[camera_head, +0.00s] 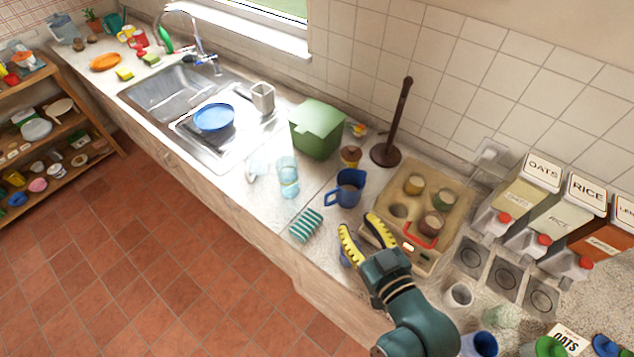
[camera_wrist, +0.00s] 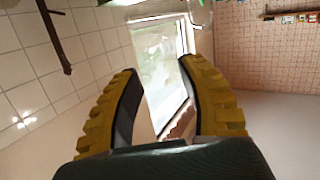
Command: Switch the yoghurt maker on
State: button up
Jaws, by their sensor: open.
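The yoghurt maker (camera_head: 450,195) appears to be the beige box with several jars in round wells, on the counter right of centre. One well looks empty. A red bar (camera_head: 420,237) stands at its front, with a small pale, glowing part (camera_head: 408,247) near it; I cannot tell the switch's position. My gripper (camera_head: 357,222) is open and empty, left of the box's front corner. Its yellow fingers also show apart in the wrist view (camera_wrist: 158,65), with nothing between them. The wrist view does not show the box. My arm partly covers the box's near edge.
A dark stand (camera_head: 386,154) rises behind. Labelled dispensers (camera_head: 525,190) stand right, and cups (camera_head: 459,296) sit near my arm. A green box (camera_head: 317,130) is farther left.

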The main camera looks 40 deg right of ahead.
jog(key=w+a+r+n+t+p, duration=0.1)
jog(key=w+a+r, duration=0.1)
jog(key=r, duration=0.4)
jog(key=w+a+r+n+t+y+p, duration=0.1)
jog(key=w+a+r+p, duration=0.1)
jog(key=r, duration=0.4)
jog(key=shift+w+a+y+p, duration=0.3)
jog(key=shift+w+a, duration=0.45)
jog(key=shift+w, duration=0.25)
jog(key=shift+n, duration=0.3)
